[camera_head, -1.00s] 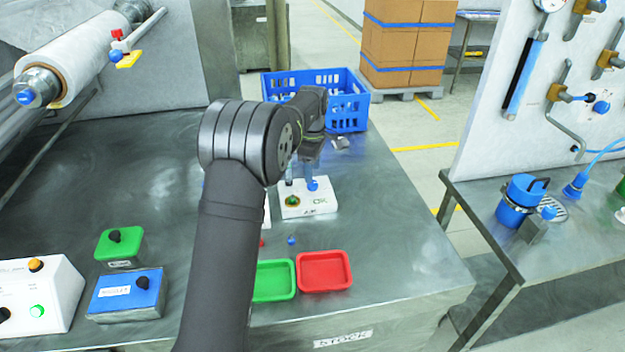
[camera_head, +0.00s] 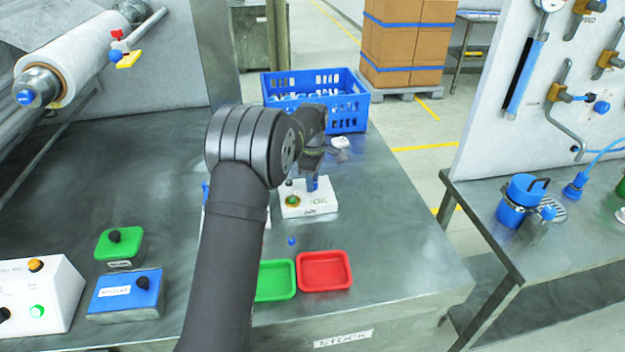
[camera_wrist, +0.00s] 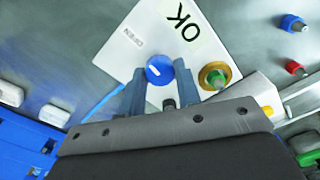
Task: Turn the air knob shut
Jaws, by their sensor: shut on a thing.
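The air knob, a round blue knob with a white pointer line (camera_wrist: 155,69), sits on a white box (camera_wrist: 137,33) printed OPEN and OK. My gripper (camera_wrist: 160,76) has one finger on each side of the knob and is shut on it. The pointer line runs at a slant in the wrist view. In the head view the white box (camera_head: 318,208) stands on the steel table, with my gripper (camera_head: 313,180) low over it and hiding most of the knob.
A green button in a yellow ring (camera_wrist: 214,76) sits beside the knob on the same box. A blue crate (camera_head: 350,112) stands behind. A green tray (camera_head: 275,294) and a red tray (camera_head: 324,285) lie in front. The table right of the box is clear.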

